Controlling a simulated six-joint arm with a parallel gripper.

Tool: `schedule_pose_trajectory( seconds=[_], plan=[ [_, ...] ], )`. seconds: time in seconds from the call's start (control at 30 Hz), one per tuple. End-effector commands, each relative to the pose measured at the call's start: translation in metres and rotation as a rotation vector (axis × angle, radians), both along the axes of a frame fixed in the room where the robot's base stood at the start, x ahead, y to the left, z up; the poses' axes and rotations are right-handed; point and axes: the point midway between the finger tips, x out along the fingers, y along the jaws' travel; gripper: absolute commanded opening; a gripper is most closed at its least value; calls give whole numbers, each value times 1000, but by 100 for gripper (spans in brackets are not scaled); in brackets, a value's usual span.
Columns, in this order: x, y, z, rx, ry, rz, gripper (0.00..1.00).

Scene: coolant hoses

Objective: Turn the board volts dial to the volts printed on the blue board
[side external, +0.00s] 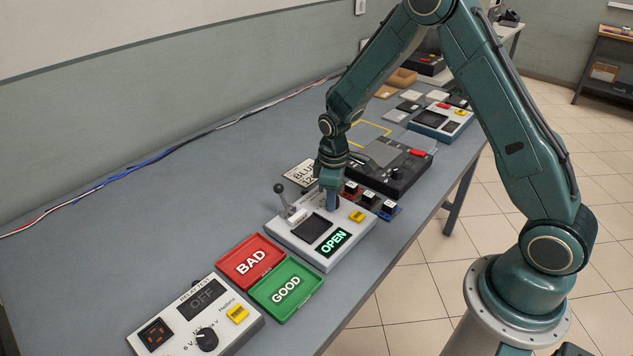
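A white console (290,245) stands mid-table with a lever (284,198), a dark square recess, a yellow label and a display (333,242) reading OPEN. My gripper (332,204) points down at the console's back edge, beside a small dark part there; I cannot tell whether its fingers touch or hold it. A blue board (391,213) with a black block lies right of the console, next to other small boards. A white card (301,173) reads "BLUE" and "12"; my gripper hides the rest. A dial (207,339) sits on the front-left tester (190,325), marked with volts; its display reads OFF.
A red BAD tray (250,261) and a green GOOD tray (286,290) lie between the tester and console. A dark unit (385,165) and another white-and-blue box (440,122) stand farther back. The left part of the table is clear. Cables run along the wall.

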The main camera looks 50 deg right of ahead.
Motion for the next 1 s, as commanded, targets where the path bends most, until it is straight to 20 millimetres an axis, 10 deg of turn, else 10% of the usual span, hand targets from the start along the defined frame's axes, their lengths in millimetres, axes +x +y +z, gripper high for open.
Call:
schedule_pose_trajectory(
  seconds=[1.0],
  plan=[
    [2, 0, 0, 1, -2, -479, 7]
  ],
)
